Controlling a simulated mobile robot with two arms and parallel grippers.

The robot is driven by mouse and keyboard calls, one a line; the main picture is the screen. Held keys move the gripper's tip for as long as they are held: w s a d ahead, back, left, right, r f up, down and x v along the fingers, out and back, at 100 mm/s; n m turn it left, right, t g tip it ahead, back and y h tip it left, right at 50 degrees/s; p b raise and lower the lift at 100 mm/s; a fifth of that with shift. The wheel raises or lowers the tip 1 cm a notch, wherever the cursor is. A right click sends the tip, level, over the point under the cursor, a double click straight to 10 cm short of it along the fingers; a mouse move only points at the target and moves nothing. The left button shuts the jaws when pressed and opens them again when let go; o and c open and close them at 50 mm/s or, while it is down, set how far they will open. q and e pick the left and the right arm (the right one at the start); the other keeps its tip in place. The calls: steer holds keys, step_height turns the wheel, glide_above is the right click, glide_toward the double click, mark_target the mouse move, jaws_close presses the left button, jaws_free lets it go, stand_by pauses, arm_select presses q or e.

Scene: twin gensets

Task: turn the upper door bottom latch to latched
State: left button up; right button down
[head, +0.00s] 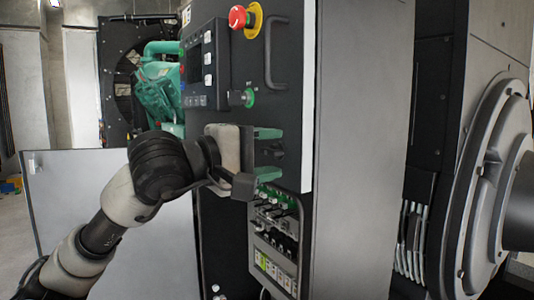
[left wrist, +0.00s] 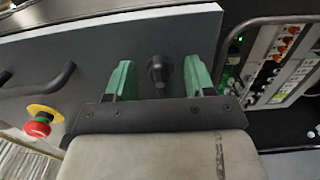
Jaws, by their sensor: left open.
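The upper door (head: 295,100) is a dark panel on a tall grey cabinet and appears closed. Its bottom latch (left wrist: 158,72), a small black handle, shows in the left wrist view. My left gripper (head: 272,153) is at the lower part of the door, with its green fingers apart. In the left wrist view the gripper (left wrist: 160,78) has one finger on each side of the latch, with visible gaps. The latch's exact angle is hard to tell. My right gripper is not in view.
Above are a red emergency stop (head: 238,16), a black pull handle (head: 274,52) and a green-ringed switch (head: 248,97). Below the door is an open bay with terminals (head: 275,240). A pale panel (head: 100,195) stands left behind my arm. A large round housing (head: 490,190) is at right.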

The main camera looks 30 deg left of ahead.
arm_select(q)
steer(key=b+v, duration=0.5)
steer(key=v, duration=0.5)
steer(key=shift+s+a, duration=0.15)
steer(key=shift+s, duration=0.25)
